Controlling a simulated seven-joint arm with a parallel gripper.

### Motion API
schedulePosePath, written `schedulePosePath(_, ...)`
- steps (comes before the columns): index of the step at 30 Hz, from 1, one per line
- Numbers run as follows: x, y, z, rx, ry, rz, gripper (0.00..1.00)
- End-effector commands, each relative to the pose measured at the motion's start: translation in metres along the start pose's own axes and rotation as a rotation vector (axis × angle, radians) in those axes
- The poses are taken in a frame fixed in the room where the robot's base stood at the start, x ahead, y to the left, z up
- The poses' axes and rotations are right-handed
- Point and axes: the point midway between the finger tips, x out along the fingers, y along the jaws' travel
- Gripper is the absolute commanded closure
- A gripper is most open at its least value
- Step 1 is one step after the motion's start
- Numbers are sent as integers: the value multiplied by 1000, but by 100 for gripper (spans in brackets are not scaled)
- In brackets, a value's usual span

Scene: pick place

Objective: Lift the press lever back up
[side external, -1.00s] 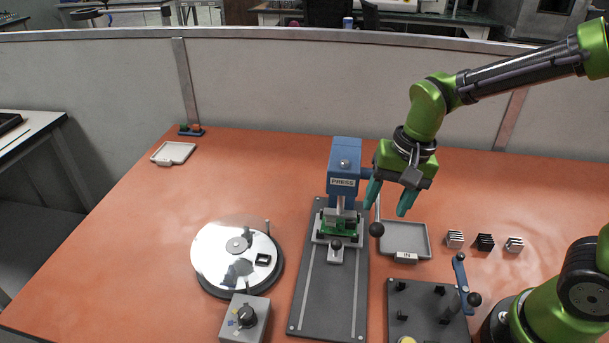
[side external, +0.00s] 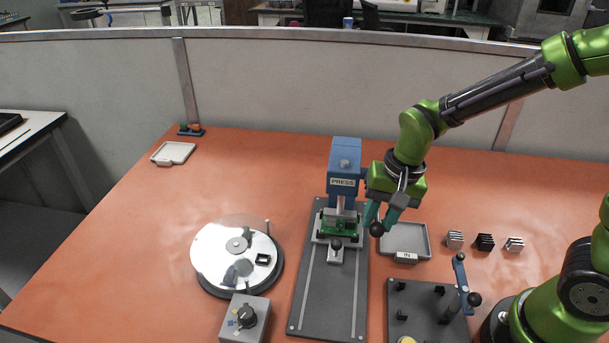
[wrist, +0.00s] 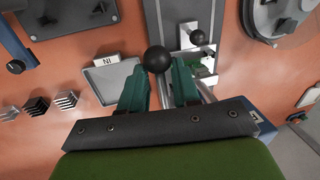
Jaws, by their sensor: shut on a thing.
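The blue press (side external: 344,175) stands at the back end of its grey base plate (side external: 329,300). Its lever hangs down on the right side and ends in a black ball knob (side external: 377,230). My gripper (side external: 379,217) is shut on the lever just by this knob, with its teal fingers pointing down. In the wrist view the knob (wrist: 157,58) shows at the fingertips (wrist: 160,72), a finger on either side. A green circuit board (side external: 340,227) sits in the carriage under the press head. My fingers hide much of the lever shaft.
A grey tray (side external: 421,252) lies just right of the lever, with several small striped blocks (side external: 485,242) beyond it. A dark fixture plate with a blue-handled lever (side external: 462,275) stands in front. A round turntable (side external: 236,255) and a knob box (side external: 246,317) are at left.

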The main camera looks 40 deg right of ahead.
Motion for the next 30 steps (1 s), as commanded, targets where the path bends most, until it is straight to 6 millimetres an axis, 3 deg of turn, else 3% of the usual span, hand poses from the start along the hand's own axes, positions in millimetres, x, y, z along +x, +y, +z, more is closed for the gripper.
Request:
schedulePosePath(17, -9, -2, -1, 18, -74, -8, 100)
schedulePosePath(30, -48, -10, -8, 89, -431, -28, 100)
